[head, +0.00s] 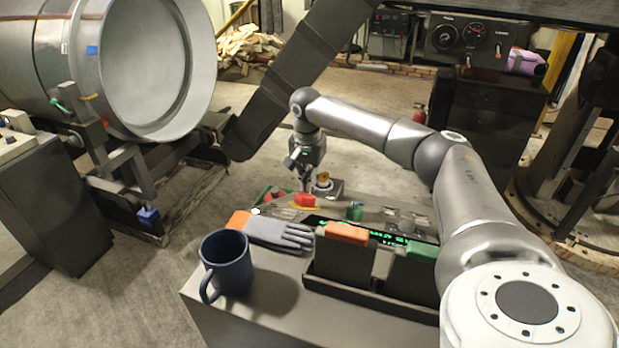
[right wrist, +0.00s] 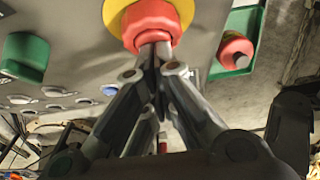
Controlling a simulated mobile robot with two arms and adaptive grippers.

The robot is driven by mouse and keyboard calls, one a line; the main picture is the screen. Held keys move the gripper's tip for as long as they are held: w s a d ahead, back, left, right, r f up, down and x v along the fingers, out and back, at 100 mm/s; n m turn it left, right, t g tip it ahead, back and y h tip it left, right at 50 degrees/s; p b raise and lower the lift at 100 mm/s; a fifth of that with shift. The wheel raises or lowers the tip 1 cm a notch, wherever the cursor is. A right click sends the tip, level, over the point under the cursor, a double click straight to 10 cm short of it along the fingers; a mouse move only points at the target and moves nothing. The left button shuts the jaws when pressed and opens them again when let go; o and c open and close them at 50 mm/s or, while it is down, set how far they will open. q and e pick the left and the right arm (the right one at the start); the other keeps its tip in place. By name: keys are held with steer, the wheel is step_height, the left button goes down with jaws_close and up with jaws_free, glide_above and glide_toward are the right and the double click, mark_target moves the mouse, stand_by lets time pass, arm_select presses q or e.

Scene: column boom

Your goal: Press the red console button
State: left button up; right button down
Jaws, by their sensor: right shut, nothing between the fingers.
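The red console button (head: 305,200) sits on a yellow base on the grey console. In the right wrist view the same red button (right wrist: 150,22) stands at the top, with its yellow ring around it. My right gripper (head: 306,187) is shut and empty, pointing down just above the button. In the right wrist view its fingertips (right wrist: 154,50) meet the button's lower edge; whether they touch it I cannot tell. My left gripper is not in view.
A green knob (head: 355,210) and several small switches are beside the button. Nearer me are a grey glove (head: 278,234), a dark blue mug (head: 228,264) and a black holder with orange-topped (head: 346,234) and green-topped blocks. A dark slanted boom (head: 290,85) rises behind my right arm.

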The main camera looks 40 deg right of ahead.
step_height(320, 180, up, 12)
steer(key=shift+s+a, duration=0.2)
steer(key=shift+a, duration=0.15)
stand_by(0.5)
